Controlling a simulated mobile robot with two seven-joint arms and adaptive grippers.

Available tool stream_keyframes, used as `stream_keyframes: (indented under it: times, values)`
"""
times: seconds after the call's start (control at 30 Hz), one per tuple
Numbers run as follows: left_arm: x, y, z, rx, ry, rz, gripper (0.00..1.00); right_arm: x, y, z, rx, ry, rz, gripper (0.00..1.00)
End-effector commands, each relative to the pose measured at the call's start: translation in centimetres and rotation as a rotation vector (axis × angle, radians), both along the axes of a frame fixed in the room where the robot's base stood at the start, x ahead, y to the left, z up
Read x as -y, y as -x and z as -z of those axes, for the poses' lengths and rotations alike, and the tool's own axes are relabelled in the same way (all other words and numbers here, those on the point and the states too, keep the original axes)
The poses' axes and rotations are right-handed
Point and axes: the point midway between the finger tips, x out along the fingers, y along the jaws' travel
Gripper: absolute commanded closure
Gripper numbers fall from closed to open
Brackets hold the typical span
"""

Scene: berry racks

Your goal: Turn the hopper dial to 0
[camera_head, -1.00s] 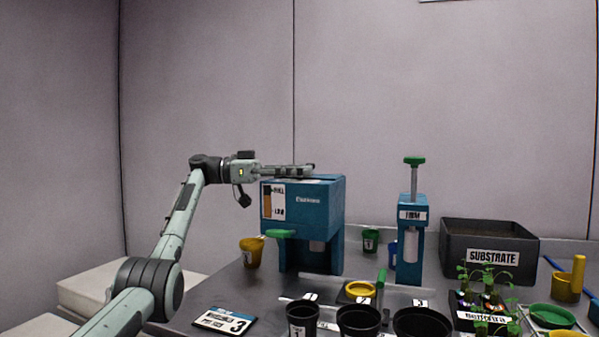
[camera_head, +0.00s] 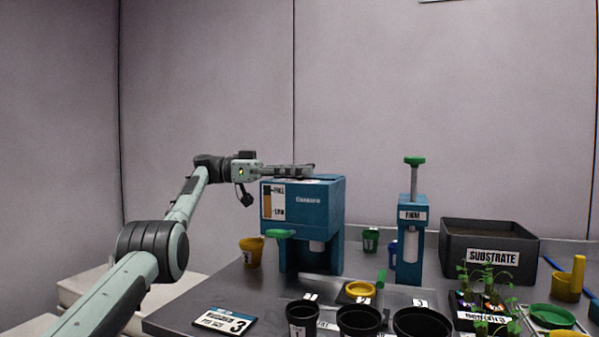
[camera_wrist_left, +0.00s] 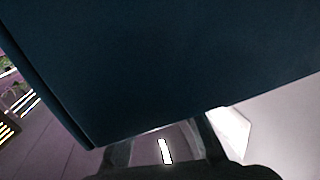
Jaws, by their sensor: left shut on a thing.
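The blue hopper (camera_head: 318,205) stands upright at the back left of the bench, with a FULL/LOW level strip on its front and a green handle (camera_head: 280,234) below. My left gripper (camera_head: 308,171) lies level across the hopper's top. In the left wrist view the hopper's dark blue side (camera_wrist_left: 180,65) fills most of the picture. There my left fingers (camera_wrist_left: 163,150) are on either side of a greyish round part with a white mark, which looks like the dial (camera_wrist_left: 165,152); they are shut on it. The number it points to is not readable.
A blue press (camera_head: 410,240) with a green knob stands right of the hopper. A dark substrate box (camera_head: 450,257) is farther right.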

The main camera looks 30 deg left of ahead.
Motion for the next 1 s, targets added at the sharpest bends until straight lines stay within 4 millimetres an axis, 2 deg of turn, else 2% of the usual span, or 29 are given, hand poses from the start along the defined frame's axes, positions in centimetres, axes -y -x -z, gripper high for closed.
stream_keyframes:
  times: [0.03,0.07,0.23,1.0]
  values:
    - [0.12,0.02,0.40,-0.007,-0.006,0.006,1.00,0.00,0.02,0.05,0.000,0.000,0.000,0.66]
    - [0.12,0.02,0.41,-0.008,-0.005,0.006,0.77,0.00,0.02,0.05,0.000,0.000,0.000,0.66]
    - [0.08,0.01,0.30,-0.006,-0.003,0.004,0.57,0.00,0.03,0.04,-0.001,0.000,0.000,0.66]
    - [0.00,0.06,0.33,-0.003,-0.005,-0.053,0.57,0.01,0.06,0.02,-0.001,0.000,0.000,0.66]
